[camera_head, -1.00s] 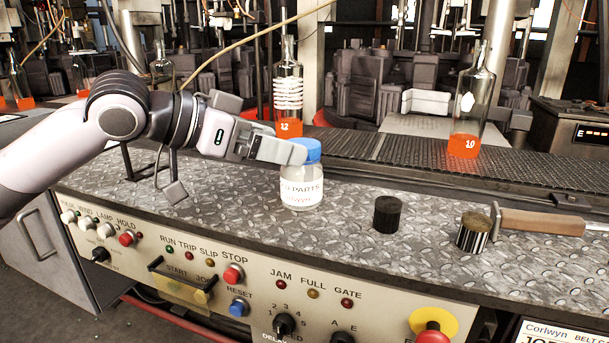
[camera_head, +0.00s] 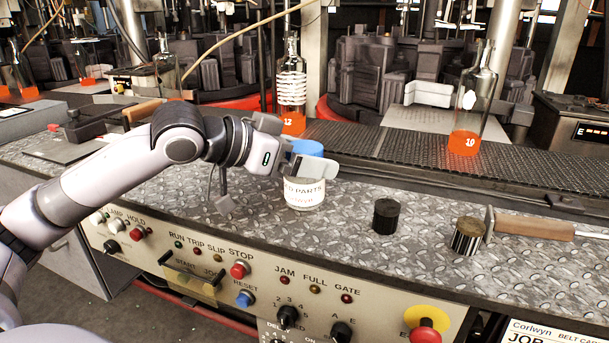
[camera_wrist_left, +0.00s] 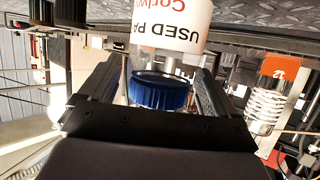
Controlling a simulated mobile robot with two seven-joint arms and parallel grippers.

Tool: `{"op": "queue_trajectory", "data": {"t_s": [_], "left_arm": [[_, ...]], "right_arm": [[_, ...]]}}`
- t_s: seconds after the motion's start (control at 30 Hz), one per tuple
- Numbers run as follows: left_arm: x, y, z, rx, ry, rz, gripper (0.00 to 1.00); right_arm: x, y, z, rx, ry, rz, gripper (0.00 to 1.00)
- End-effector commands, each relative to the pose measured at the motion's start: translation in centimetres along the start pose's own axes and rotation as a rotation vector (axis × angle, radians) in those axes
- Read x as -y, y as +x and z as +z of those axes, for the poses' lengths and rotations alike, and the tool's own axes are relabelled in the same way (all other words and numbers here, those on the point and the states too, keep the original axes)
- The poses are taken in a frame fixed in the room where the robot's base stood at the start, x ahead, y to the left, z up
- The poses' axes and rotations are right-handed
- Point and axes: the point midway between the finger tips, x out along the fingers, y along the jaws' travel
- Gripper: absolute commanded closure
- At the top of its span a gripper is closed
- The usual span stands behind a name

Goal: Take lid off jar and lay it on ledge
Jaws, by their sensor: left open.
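The clear jar (camera_head: 304,194), with a white "USED PARTS" label, stands upright on the diamond-plate ledge (camera_head: 350,255). Its blue lid (camera_head: 307,147) is on its top. My left gripper (camera_head: 316,168) is open at lid height, one finger crossing the jar's near side just below the lid. In the left wrist view, which shows the jar inverted, the lid (camera_wrist_left: 160,93) sits between the two spread fingers, with a gap visible on each side. The head view hides part of the jar's neck behind the finger. My right gripper is not in view.
A black cylinder (camera_head: 386,216), a striped dark cylinder (camera_head: 467,236) and a wooden-handled tool (camera_head: 535,226) are to the right on the ledge. Behind runs a dark conveyor (camera_head: 400,150) with bottles of orange contents. Bare ledge lies between the jar and the black cylinder.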

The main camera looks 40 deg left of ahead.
Motion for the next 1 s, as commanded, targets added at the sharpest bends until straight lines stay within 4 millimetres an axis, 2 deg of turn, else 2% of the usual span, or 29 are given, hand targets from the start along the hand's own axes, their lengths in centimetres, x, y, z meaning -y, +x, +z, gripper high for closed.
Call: {"op": "queue_trajectory", "data": {"t_s": [0.2, 0.23, 0.4, 0.77, 1.0], "left_arm": [[0.0, 0.1, 0.0, 0.0, 0.001, -0.001, 0.09], [0.0, 0.1, 0.0, 0.0, 0.001, -0.001, 0.12], [0.0, 0.0, 0.0, 0.001, 0.001, -0.001, 0.68], [0.0, -0.1, -0.2, -0.001, 0.001, -0.001, 0.69], [0.0, -0.8, -2.1, -0.005, 0.002, -0.001, 0.69]], "right_arm": [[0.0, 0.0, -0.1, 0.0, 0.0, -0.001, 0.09], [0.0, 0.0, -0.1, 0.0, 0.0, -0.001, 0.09], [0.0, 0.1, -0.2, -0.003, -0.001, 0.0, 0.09], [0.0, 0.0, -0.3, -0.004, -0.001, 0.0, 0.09], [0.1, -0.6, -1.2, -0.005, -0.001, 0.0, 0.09]]}}
